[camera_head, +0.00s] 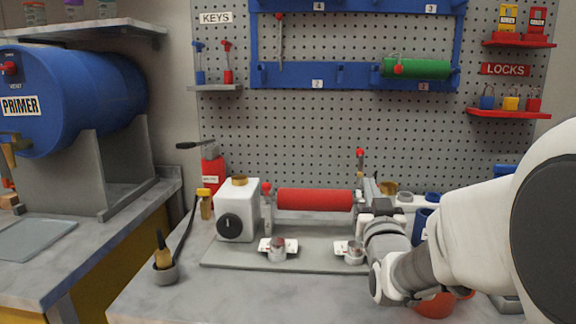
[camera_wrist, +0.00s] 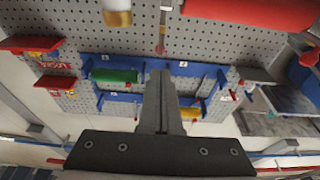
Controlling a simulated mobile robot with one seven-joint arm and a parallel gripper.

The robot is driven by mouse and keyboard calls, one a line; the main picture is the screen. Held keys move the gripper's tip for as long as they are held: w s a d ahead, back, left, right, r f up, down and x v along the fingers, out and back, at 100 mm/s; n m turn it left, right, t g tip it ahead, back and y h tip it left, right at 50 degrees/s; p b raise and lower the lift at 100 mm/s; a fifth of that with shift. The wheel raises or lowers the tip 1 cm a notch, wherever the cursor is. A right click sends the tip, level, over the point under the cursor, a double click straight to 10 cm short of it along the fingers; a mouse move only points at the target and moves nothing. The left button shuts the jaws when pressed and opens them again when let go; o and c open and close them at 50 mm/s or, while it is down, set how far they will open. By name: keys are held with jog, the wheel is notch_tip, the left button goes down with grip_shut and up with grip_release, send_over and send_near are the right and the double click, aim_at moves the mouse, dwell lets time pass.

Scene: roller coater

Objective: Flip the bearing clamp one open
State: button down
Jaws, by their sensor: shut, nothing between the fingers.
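The roller coater's red roller (camera_head: 315,200) lies across its grey base (camera_head: 225,257). A red-knobbed bearing clamp (camera_head: 266,188) is at the roller's left end; its knob sits low, near roller height. A second red-knobbed clamp (camera_head: 359,155) is at the right end, its lever standing up above the roller. I cannot tell which is number one. My gripper (camera_head: 368,192) is beside the right end of the roller, partly hiding that support. The wrist view shows its fingers (camera_wrist: 160,75) shut together and empty, close to a red-tipped lever (camera_wrist: 162,48). The roller (camera_wrist: 255,12) also shows there, upside down.
A white motor box (camera_head: 238,212) with a black dial stands left of the roller. Two small metal cups (camera_head: 278,247) sit on the front of the base. A brush holder (camera_head: 165,272) is at left. The pegboard (camera_head: 330,125) rises behind.

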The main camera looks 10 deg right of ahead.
aim_at(362, 155)
jog(key=x, duration=0.9)
jog(key=shift+w, duration=0.1)
jog(key=shift+r, duration=0.1)
jog(key=shift+w+d+r+g+p, duration=0.1)
jog(key=shift+w+r+g+p, duration=0.45)
jog(key=shift+p, duration=0.6)
jog(key=shift+w+d+r+g+y+p, duration=0.1)
jog(key=shift+w+r+g+y+p, duration=0.25)
jog(key=shift+g+p, duration=0.6)
jog(key=shift+w+d+f+g+p, duration=0.1)
jog(key=shift+w+g+p, duration=0.3)
jog(key=shift+p, duration=0.35)
jog(key=shift+w+d+f+b, duration=0.1)
jog(key=shift+w+f+b, duration=0.2)
jog(key=shift+b, duration=0.15)
jog(key=shift+w+r, duration=0.15)
jog(key=shift+r, duration=0.05)
